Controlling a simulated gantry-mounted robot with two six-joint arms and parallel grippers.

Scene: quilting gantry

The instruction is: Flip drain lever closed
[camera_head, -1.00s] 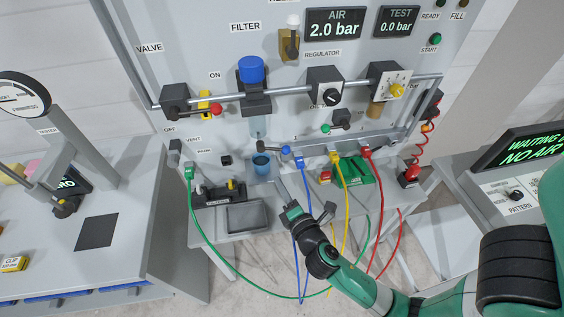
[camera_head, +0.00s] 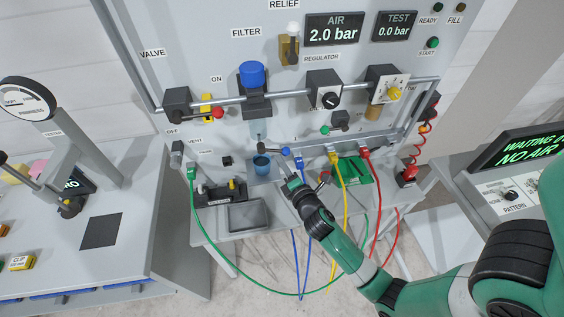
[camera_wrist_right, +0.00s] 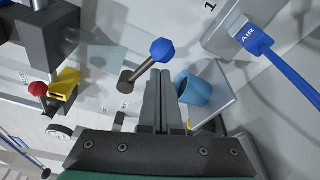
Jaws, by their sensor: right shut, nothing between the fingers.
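The drain lever (camera_head: 271,152) sits below the filter (camera_head: 252,85). It is a dark rod with a blue ball on its end, and in the head view it points right, close to horizontal. In the right wrist view the lever (camera_wrist_right: 145,69) runs up and right from its pivot to the blue ball. My right gripper (camera_head: 284,168) is shut and empty, just below the lever. In the wrist view its fingertips (camera_wrist_right: 160,80) lie just under the ball; I cannot tell if they touch. My left gripper is out of view.
A blue cup (camera_head: 262,165) stands close beside my right fingers. Blue, yellow, red and green hoses hang around my right forearm. A valve with a red knob (camera_head: 217,112) is on the pipe at left. A tray (camera_head: 247,215) lies on the shelf.

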